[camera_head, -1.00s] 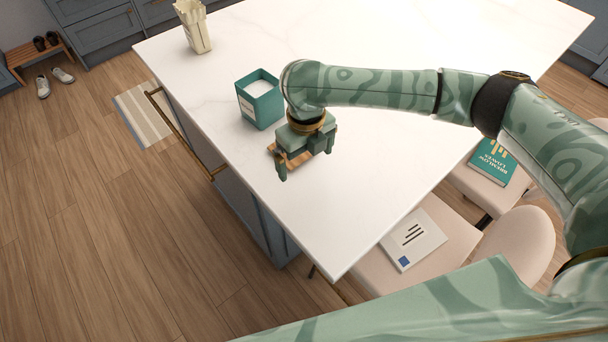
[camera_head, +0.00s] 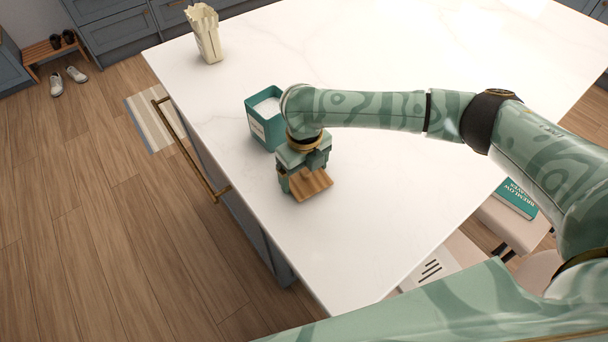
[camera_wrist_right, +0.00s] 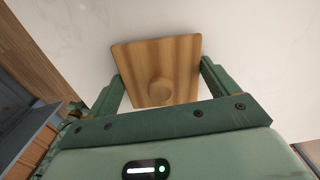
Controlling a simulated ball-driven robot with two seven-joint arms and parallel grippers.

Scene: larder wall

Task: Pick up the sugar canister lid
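The sugar canister lid (camera_head: 312,185) is a square wooden plate with a round knob, seen in the head view at my right gripper (camera_head: 300,185). In the right wrist view the lid (camera_wrist_right: 158,60) lies between the two fingers of my right gripper (camera_wrist_right: 160,70), which meet its opposite edges. The knob faces the wrist camera and no finger touches it. The lid looks tilted; whether it is clear of the counter is hard to tell. The open teal canister (camera_head: 267,130), with white contents, stands just behind the gripper. My left gripper is not in view.
The white counter (camera_head: 400,230) is wide and mostly clear. Stools with a teal book (camera_head: 516,198) and a pale book (camera_head: 430,268) stand beyond the right edge. A brass rail (camera_head: 190,150) runs along the left side.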

